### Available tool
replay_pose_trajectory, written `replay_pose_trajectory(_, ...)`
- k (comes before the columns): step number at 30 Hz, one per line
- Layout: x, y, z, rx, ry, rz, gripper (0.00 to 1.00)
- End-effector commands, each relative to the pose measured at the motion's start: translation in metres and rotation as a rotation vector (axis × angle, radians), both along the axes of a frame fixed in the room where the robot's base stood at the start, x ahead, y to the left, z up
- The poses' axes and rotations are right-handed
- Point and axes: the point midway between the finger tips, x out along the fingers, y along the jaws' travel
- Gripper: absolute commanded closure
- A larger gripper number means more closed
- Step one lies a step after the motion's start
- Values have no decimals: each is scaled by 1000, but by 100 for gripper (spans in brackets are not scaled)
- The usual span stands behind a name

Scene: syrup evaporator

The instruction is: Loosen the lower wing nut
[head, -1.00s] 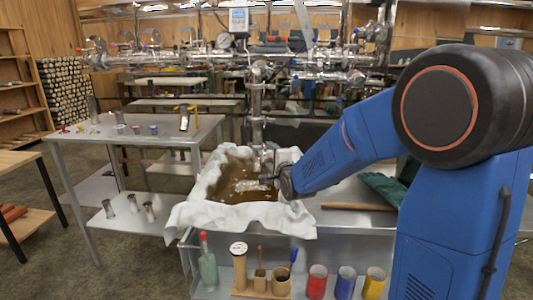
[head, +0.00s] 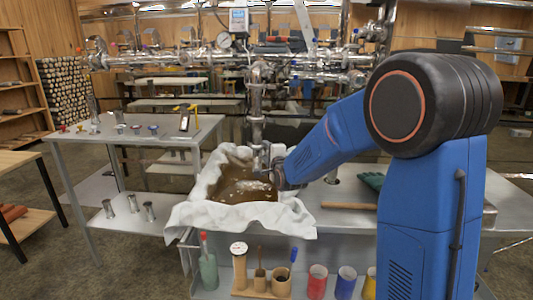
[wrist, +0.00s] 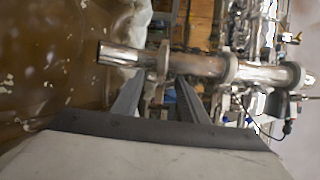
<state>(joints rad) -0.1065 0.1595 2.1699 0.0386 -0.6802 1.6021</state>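In the head view a shiny vertical pipe (head: 256,115) comes down over the cloth-lined basin. In the wrist view the same pipe (wrist: 205,66) lies across the picture, its open end at the left, with a clamp ring (wrist: 164,62) near that end. My gripper (wrist: 159,88) is open. Its two fingers point at the clamp ring, one on either side of it in the picture. I cannot tell whether they touch anything. In the head view my gripper (head: 268,163) is beside the pipe's lower end. The lower wing nut cannot be made out clearly.
Several cups and tools stand on the shelf below. A side table (head: 180,133) with small fittings is at left. More piping (head: 190,60) runs across above.

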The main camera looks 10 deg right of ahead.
Motion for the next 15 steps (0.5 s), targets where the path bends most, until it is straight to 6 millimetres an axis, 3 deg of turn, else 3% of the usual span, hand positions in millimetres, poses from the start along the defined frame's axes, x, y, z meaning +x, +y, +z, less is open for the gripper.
replay_pose_trajectory(15, 1, 0, 4, -198, 124, -5, 83)
